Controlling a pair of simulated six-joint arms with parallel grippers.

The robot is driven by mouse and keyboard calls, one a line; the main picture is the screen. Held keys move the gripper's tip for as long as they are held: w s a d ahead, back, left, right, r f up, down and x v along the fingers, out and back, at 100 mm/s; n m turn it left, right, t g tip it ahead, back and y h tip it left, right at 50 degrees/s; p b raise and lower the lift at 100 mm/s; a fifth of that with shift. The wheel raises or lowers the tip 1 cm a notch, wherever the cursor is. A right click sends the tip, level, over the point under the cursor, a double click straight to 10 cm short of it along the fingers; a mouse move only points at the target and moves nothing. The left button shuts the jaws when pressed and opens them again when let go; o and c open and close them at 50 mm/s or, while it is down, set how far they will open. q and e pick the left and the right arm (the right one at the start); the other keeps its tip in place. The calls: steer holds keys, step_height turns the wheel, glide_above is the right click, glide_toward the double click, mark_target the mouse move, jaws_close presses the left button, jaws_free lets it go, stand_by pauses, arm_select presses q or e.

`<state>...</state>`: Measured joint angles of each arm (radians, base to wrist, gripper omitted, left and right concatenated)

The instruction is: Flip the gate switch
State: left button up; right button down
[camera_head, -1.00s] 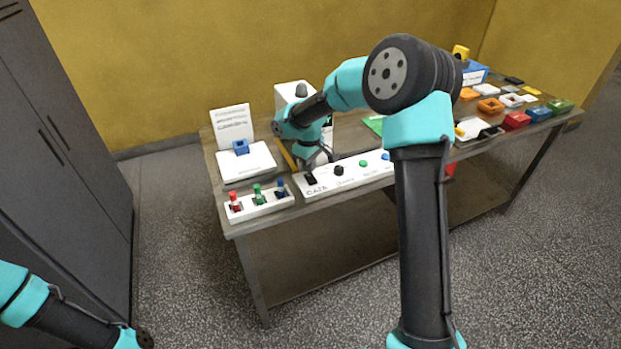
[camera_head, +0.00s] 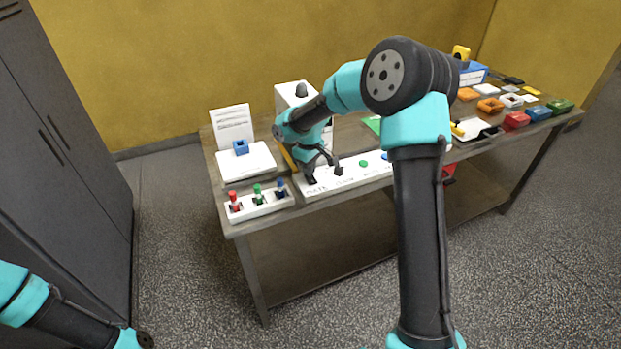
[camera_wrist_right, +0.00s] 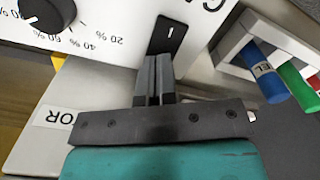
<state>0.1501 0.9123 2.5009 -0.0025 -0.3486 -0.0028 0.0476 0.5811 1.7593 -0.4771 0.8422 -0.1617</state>
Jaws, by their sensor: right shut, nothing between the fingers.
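The gate switch (camera_wrist_right: 167,35) is a black rocker with a white mark, set in the white control panel (camera_head: 350,176). In the right wrist view it sits just beyond my right gripper's (camera_wrist_right: 153,72) fingertips, which are close together with nothing between them. The tips overlap the switch's near end in that view; I cannot tell whether they touch it. In the head view my right gripper (camera_head: 324,168) is over the panel's left end and partly hides the switch. My left arm shows at the lower left; its gripper fingers cannot be made out.
A black dial (camera_wrist_right: 47,14) is beside the switch on the panel. A white block with red, green and blue levers (camera_head: 258,203) stands just left of the panel. Several coloured blocks sit at the table's right.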

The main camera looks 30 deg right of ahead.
steer(key=shift+f, duration=0.6)
stand_by(0.3)
steer(key=shift+r, duration=0.1)
steer(key=shift+r, duration=3.45)
